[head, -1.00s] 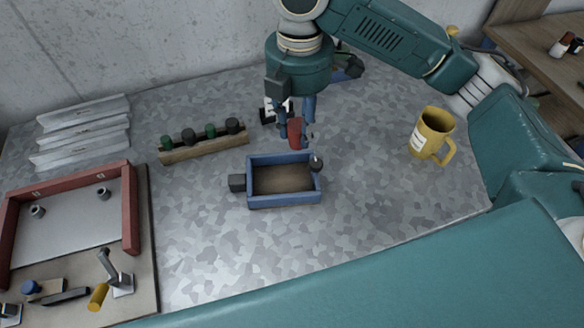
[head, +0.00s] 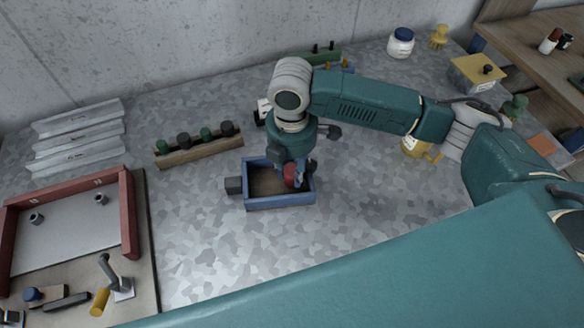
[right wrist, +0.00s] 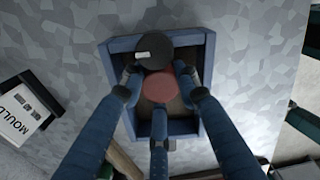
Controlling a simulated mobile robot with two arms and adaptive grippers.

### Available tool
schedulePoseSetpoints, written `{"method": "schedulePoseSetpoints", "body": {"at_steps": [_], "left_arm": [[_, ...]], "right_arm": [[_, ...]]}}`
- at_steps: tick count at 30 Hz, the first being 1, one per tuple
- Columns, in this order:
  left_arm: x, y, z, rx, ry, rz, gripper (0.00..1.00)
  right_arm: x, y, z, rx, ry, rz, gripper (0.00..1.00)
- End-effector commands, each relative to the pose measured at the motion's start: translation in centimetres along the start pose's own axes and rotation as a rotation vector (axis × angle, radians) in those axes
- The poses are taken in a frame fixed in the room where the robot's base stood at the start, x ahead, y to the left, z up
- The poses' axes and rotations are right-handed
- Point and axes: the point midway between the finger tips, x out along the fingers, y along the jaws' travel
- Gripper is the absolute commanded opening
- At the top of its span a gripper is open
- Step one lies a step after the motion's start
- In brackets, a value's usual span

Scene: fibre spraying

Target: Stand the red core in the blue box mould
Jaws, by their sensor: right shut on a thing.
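The blue box mould (head: 278,203) sits on the speckled bench with its open top up and a brown floor inside. It also shows in the right wrist view (right wrist: 120,85). My right gripper (head: 296,178) points down at the right end of the mould and is shut on the red core (head: 289,174). In the right wrist view the round red top of the core (right wrist: 160,88) lies between three blue fingers, within the mould's outline. I cannot tell whether the core touches the floor. My left gripper is not in view.
A dark round knob (right wrist: 155,46) is at one wall of the mould, close to the core. A wooden rack (head: 200,150) with several green and black pegs stands behind left. A red-walled frame (head: 130,215) is at left.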

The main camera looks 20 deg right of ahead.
Motion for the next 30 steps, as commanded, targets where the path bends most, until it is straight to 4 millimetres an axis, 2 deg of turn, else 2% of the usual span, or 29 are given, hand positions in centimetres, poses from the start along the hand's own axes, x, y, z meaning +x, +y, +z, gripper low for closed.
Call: {"method": "schedulePoseSetpoints", "body": {"at_steps": [7,8,10,11,20,23,26,30], "left_arm": [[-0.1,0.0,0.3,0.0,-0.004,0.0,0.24],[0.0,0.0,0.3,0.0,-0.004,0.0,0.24],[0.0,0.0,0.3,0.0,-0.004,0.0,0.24],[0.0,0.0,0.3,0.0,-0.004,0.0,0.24],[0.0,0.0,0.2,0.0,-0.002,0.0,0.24],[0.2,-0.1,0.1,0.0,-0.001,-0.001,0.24],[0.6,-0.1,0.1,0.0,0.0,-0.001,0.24],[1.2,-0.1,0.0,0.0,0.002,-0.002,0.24]], "right_arm": [[0.2,0.0,0.0,0.0,0.0,-0.001,0.04],[0.2,0.0,0.0,0.0,0.0,-0.001,0.32],[0.2,0.0,0.0,0.0,0.0,0.0,0.46],[0.2,0.0,0.0,0.0,0.0,0.0,0.5],[0.1,0.0,0.0,0.0,0.0,0.0,0.5],[-0.6,0.1,0.0,0.0,-0.001,0.002,0.5],[-2.0,0.2,0.0,0.0,0.0,0.004,0.5],[-5.0,0.2,0.0,0.0,0.0,0.005,0.5]]}}
